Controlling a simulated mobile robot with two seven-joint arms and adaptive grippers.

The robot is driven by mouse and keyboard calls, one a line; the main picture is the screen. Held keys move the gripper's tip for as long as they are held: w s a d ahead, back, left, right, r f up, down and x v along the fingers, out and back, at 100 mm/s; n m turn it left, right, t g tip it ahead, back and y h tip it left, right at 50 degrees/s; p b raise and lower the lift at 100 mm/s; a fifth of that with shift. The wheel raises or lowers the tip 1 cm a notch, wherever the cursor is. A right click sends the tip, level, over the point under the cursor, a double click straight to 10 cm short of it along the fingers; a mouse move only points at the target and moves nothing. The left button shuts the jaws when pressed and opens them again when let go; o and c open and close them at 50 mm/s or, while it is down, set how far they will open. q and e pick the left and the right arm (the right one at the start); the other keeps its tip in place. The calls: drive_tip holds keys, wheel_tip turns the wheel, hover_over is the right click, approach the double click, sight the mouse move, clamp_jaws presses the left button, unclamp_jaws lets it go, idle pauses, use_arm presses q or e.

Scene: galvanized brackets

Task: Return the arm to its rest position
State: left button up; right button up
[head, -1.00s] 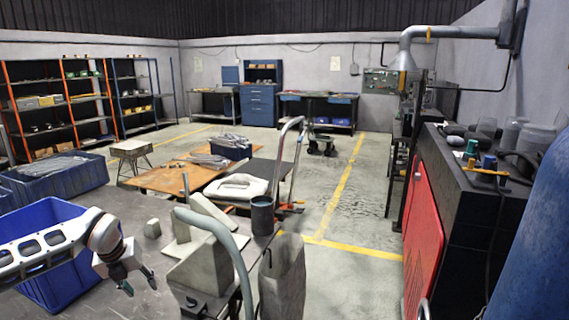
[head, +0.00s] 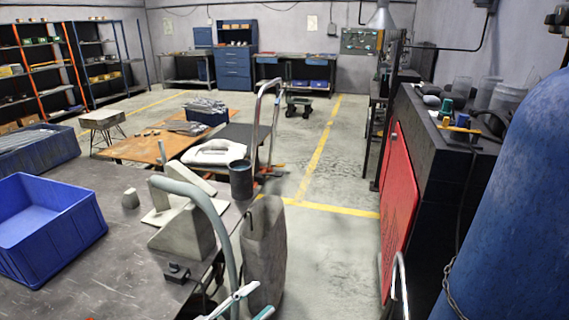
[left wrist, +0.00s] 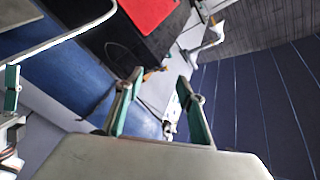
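My left gripper (head: 248,304) shows at the bottom edge of the head view, only its white and teal finger ends in the picture. In the left wrist view its two teal fingers (left wrist: 159,80) stand apart with nothing held between them. It is in front of the worktable's near right corner, below the curved grey handle. A teal and white piece at the left edge of the left wrist view looks like part of my right gripper (left wrist: 12,88); too little shows to tell its opening. My right gripper is not seen in the head view.
An empty-looking blue bin (head: 84,227) stands on the dark worktable (head: 115,262). Grey blocks and a dark cup (head: 241,180) are near its right side. A curved grey handle (head: 212,216) rises there.

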use_arm(q)
drive_tip(key=s+a+f+n+g+y, duration=0.1)
drive_tip(key=s+a+f+n+y, duration=0.4)
drive_tip(key=f, duration=0.4)
drive_tip(key=s+a+f+n+g+y, duration=0.1)
drive_tip(key=s+a+f+n+y, duration=0.4)
drive_tip(key=s+a+f+n, duration=0.3)
wheel_tip(320, 180, down, 2)
drive_tip(key=shift+s+a+f+n, duration=0.2)
drive_tip(key=shift+s+n, duration=0.4)
drive_tip(key=shift+s, duration=0.65)
